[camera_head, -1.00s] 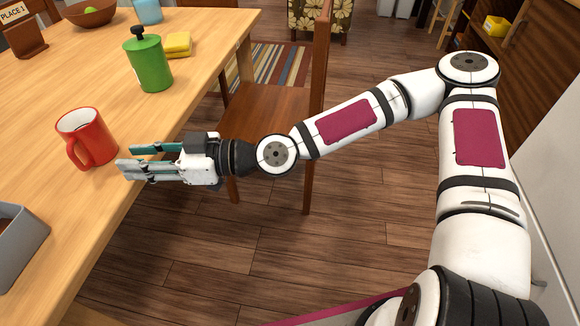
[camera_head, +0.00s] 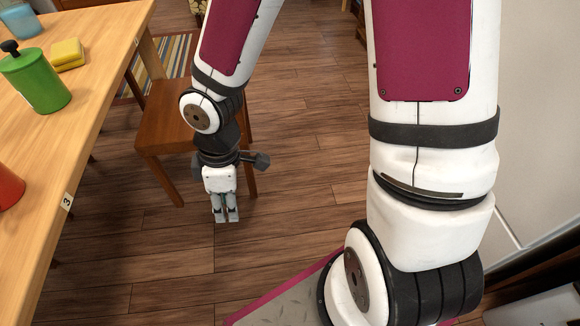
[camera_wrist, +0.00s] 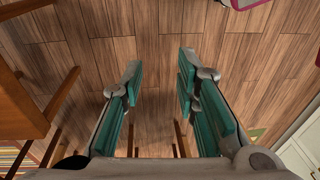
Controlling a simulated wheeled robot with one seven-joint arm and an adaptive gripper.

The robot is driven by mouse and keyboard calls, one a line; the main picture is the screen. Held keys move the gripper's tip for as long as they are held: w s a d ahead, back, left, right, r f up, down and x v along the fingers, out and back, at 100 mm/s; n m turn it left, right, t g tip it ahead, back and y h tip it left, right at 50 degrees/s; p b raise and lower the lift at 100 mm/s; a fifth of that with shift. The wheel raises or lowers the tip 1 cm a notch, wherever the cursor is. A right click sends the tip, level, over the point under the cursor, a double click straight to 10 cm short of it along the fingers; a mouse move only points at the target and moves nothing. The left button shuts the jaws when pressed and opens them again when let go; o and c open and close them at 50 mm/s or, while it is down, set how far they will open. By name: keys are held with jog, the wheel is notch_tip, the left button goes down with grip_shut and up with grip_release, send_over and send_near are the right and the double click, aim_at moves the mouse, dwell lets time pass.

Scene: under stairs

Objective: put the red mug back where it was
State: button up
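The red mug (camera_head: 8,187) stands on the wooden table at the left edge of the head view. Only part of it shows; the rest is cut off by the frame. My gripper (camera_head: 226,218) hangs pointing down over the floor, to the right of the table and away from the mug. In the wrist view my gripper (camera_wrist: 161,66) has its teal-padded fingers apart, with only floor between them. The mug does not show in the wrist view.
The table (camera_head: 95,95) carries a green dispenser (camera_head: 36,82), a yellow sponge (camera_head: 67,54) and a blue cup (camera_head: 22,22). A "3" label (camera_head: 67,201) is on its edge. A wooden chair (camera_head: 175,115) stands close behind my gripper. The floor (camera_head: 290,160) to the right is clear.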

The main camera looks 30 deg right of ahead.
jog(key=s+d+r+m+h, duration=0.2)
jog(key=d+r+m, duration=0.1)
jog(key=d+r, duration=0.25)
jog(key=s+d+r+m+h, duration=0.2)
jog(key=s+d+r+m, duration=0.1)
jog(key=d+r, duration=0.3)
jog(key=s+r+m+t+y, duration=0.1)
jog(key=s+r+m+y, duration=0.1)
jog(key=s+r+m, duration=0.5)
jog(key=s+r, duration=0.3)
jog(key=s, duration=0.3)
jog(key=shift+s+d+r+y, duration=0.15)
jog(key=shift+s+r+y, duration=0.15)
notch_tip(320, 180, up, 28)
jog(key=t+p, duration=0.3)
jog(key=p, duration=2.3)
jog(key=shift+d+t, duration=0.3)
jog(key=shift+t, duration=0.1)
